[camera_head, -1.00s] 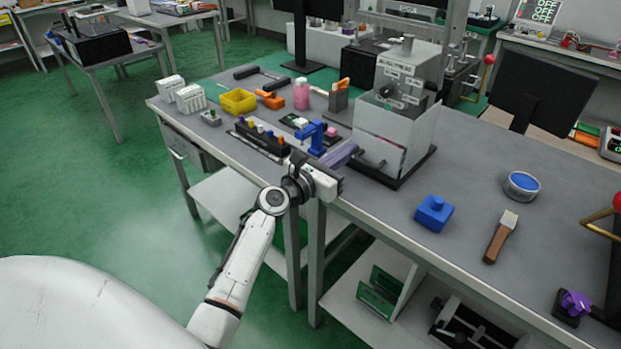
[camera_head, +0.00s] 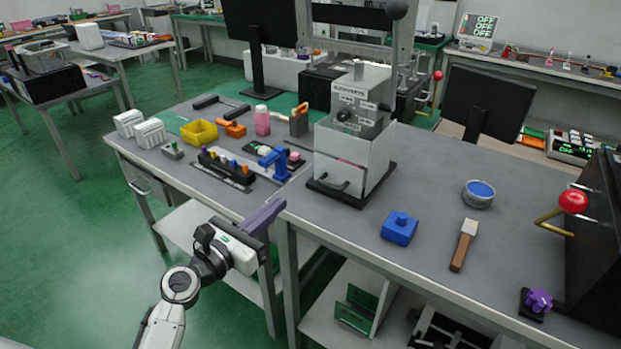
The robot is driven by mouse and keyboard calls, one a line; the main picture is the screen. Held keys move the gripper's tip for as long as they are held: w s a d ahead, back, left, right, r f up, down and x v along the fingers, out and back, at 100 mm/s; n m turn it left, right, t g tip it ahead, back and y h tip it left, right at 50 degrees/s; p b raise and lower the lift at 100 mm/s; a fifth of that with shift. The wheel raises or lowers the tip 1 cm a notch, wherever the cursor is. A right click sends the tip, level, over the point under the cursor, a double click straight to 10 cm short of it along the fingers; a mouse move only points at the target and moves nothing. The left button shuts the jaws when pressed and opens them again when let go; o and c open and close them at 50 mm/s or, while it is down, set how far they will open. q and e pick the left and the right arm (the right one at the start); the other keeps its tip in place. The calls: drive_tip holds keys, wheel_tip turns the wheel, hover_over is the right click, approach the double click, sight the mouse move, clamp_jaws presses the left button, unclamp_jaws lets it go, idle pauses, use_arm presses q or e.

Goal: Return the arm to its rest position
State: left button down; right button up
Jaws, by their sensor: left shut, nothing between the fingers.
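My left arm comes in from the bottom left, and its left gripper (camera_head: 276,206) is at the table's front edge. Its grey-purple fingers are together with nothing between them, pointing up and to the right. The gripper appears clear of the blue clamp-like fixture (camera_head: 277,160) and of the clear-walled press box (camera_head: 345,160) on the table. My right gripper is not in view.
The grey workbench (camera_head: 430,185) holds a yellow bin (camera_head: 199,132), a pink bottle (camera_head: 262,121), a blue block (camera_head: 399,229), a brush (camera_head: 464,245) and a round blue-topped tin (camera_head: 479,193). A red-knobbed lever (camera_head: 573,202) stands at the right. Green floor is free at left.

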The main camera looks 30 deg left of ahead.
use_arm(q)
drive_tip(key=s+d+f+m+g, duration=0.3)
drive_tip(key=s+d+f+m, duration=0.1)
drive_tip(key=f+m, duration=0.4)
drive_tip(key=s+d+f+m+g, duration=0.2)
drive_tip(key=s+d+f+m, duration=0.25)
drive_tip(key=f+m, duration=0.4)
drive_tip(key=s+d+f+m+g, duration=0.2)
drive_tip(key=s+f+m, duration=0.3)
drive_tip(key=m, duration=0.5)
drive_tip(key=s+d+f+m+g, duration=0.2)
drive_tip(key=s+d+f+m, duration=0.3)
drive_tip(key=s+m, duration=0.5)
drive_tip(key=shift+s+f, duration=0.25)
